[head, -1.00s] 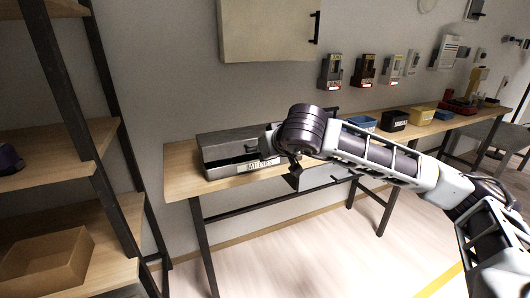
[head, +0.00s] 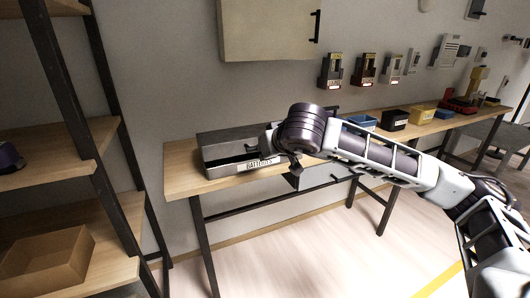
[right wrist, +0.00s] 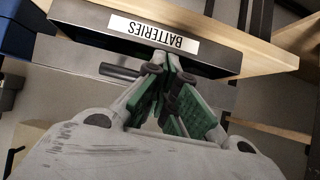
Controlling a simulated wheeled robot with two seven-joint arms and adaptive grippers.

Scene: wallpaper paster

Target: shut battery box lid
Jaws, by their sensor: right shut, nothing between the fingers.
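The battery box (head: 222,169) is a dark grey box on the left end of the wooden table, with a white BATTERIES label (head: 262,163) on its front. Its dark lid (head: 228,138) stands raised along the back, and the inside shows from above. My right gripper covers the box's right part in the head view. In the right wrist view, my right gripper (right wrist: 168,60) is shut and empty, its tips at the edge of the label (right wrist: 153,33), which appears upside down. I cannot tell whether they touch the box front. My left gripper is not in view.
The wooden table (head: 182,176) runs along the wall, with a blue bin (head: 361,121), a black bin (head: 395,118) and a yellow bin (head: 422,116) to the right. A wall cabinet (head: 268,30) hangs above. A shelf rack (head: 60,140) stands at left.

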